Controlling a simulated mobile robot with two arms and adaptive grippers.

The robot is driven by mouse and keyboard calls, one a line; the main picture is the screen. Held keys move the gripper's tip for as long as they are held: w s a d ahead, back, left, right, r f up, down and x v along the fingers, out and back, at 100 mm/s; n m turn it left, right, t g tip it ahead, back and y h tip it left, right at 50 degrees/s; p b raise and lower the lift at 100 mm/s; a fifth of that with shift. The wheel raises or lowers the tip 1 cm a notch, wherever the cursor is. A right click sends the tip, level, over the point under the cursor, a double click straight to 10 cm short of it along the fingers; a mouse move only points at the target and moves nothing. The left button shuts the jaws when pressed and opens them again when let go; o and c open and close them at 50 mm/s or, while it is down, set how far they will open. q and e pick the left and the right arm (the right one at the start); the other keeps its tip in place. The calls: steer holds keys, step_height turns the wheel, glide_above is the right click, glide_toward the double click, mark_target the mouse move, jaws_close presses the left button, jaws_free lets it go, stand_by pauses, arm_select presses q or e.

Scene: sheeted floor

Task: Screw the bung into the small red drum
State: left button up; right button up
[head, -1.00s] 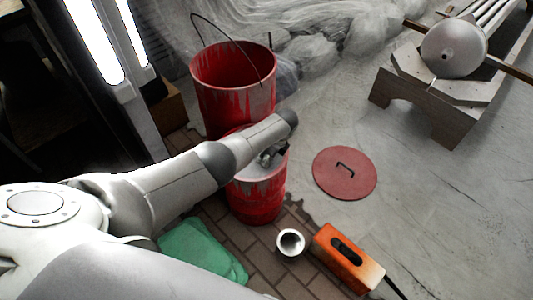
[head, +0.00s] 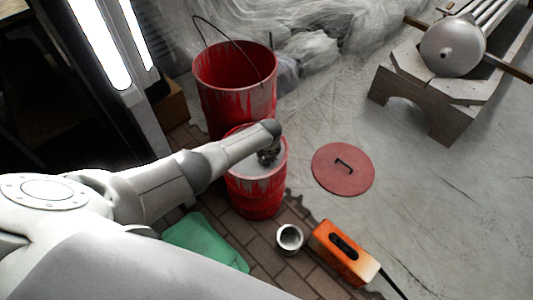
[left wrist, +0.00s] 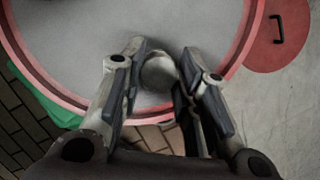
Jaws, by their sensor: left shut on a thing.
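The small red drum (head: 258,198) stands upright on the brick paving, with a grey top inside a red rim. Its rim (left wrist: 248,30) arcs across the left wrist view. My left gripper (head: 268,156) points down over the drum's top, near its right side in the head view. In the left wrist view its fingers are closed around a round, pale metal bung (left wrist: 159,73). The bung is over the grey top, near the rim. The fingers hide its sides, and I cannot tell whether it sits in a hole. My right gripper is not in view.
A larger open red drum (head: 235,95) with a wire handle stands just behind. A red lid (head: 343,169), an orange tool (head: 345,253), a metal cup (head: 289,239) and a green cloth (head: 205,244) lie around. A wooden stand (head: 430,105) is at upper right.

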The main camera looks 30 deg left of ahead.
arm_select(q)
steer(key=shift+s+a+f+m, duration=0.1)
steer(key=shift+s+f+m, duration=0.15)
steer(key=shift+m, duration=0.35)
steer(key=o, duration=0.7)
steer(key=shift+m, duration=0.3)
steer(key=o, duration=0.5)
steer(key=shift+w+r, duration=0.1)
steer(key=shift+w, duration=0.05)
steer(key=shift+r, duration=0.1)
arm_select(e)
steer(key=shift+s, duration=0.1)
arm_select(q)
steer(key=shift+v, duration=4)
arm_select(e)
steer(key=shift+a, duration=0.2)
